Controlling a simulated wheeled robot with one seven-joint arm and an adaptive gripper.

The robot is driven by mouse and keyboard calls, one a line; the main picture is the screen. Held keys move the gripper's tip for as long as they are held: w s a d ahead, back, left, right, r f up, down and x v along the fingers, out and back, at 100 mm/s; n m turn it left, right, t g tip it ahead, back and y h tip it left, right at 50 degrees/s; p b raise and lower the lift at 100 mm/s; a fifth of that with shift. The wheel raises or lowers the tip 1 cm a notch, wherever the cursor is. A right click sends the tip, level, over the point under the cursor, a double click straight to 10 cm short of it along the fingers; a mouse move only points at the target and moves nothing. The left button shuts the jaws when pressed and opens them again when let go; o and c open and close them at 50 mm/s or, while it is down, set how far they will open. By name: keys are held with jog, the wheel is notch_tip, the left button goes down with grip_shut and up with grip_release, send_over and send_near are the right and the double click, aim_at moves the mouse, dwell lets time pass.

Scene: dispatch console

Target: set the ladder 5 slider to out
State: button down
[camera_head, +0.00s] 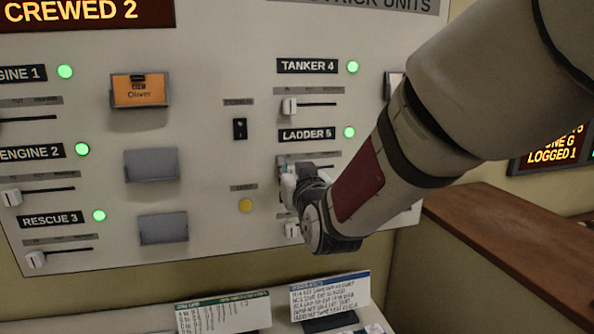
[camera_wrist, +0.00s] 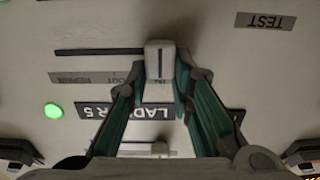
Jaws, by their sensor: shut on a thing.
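The LADDER 5 label (camera_head: 307,134) has a lit green lamp (camera_head: 349,132) beside it. Its slider slot (camera_head: 325,167) runs to the right under the label. In the wrist view, upside down, the white LADDER 5 slider knob (camera_wrist: 160,58) stands at the right end of its slot (camera_wrist: 98,52). The OUT and REPAIR markings (camera_wrist: 97,78) show to the left of the knob; any mark behind the knob is hidden. My gripper (camera_wrist: 163,80) is shut on the knob, one green-padded finger on each side. In the head view my gripper (camera_head: 290,184) covers most of the knob.
The TANKER 4 slider knob (camera_head: 290,106) is above and another white knob (camera_head: 292,230) is just below my gripper. A rocker switch (camera_head: 240,129) and a yellow button (camera_head: 246,205) are to the left. Cards (camera_head: 330,295) stand on the desk below. A brown ledge (camera_head: 510,250) is at right.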

jog(key=d+b, duration=0.1)
jog(key=d, duration=0.1)
jog(key=w+d+b, duration=0.1)
jog(key=d, duration=0.1)
jog(key=shift+w+d, duration=0.15)
jog(key=shift+d, duration=0.25)
jog(key=c, duration=1.4)
grip_release()
jog(key=v, duration=0.7)
jog(key=shift+s, duration=0.25)
jog(key=shift+d, duration=0.1)
